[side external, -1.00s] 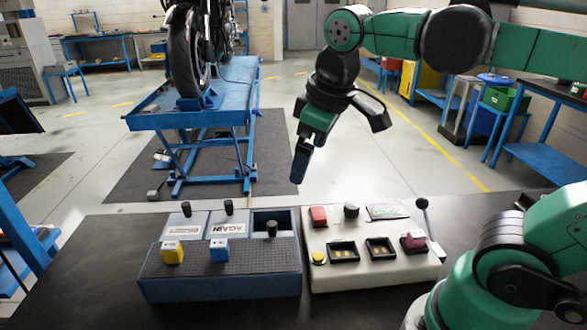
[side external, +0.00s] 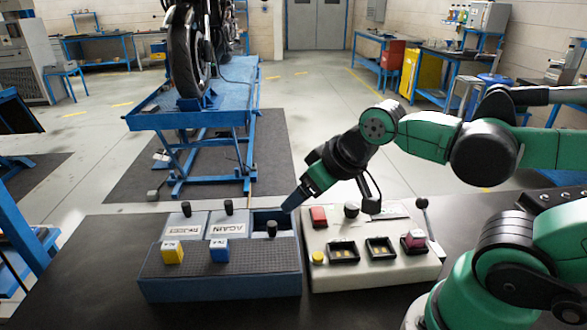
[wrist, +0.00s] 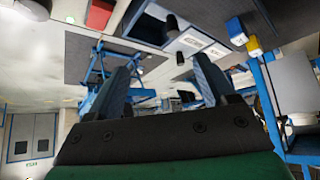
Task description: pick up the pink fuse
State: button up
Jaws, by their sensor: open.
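The pink fuse (side external: 413,240) stands at the right end of the white panel (side external: 325,274), in a dark socket beside two black-framed slots. My gripper (side external: 291,207) is to its left and higher, with its fingers pointing down and left over the back of the open compartment in the blue-grey box. In the wrist view my gripper (wrist: 164,72) shows two blue fingers spread apart with nothing between them. I cannot make out the pink fuse in the wrist view.
The blue-grey box (side external: 220,287) holds a yellow fuse (side external: 173,251) and a blue fuse (side external: 219,250), with black knobs behind. The white panel has a red block (side external: 318,216), a yellow button (side external: 318,258), a black knob (side external: 351,210) and a lever (side external: 422,204).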

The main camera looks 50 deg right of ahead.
jog(key=shift+c, duration=0.4)
jog(key=shift+d, duration=0.1)
jog(key=m+g, duration=0.7)
jog(key=m, duration=1.9)
send_over(420, 233)
jog(key=shift+w+f, duration=0.25)
jog(key=shift+f, duration=0.7)
jog(key=shift+s+m, duration=0.25)
jog(key=shift+m, duration=0.15)
jog(key=shift+f, duration=2.75)
jog(key=shift+c, duration=0.2)
grip_shut()
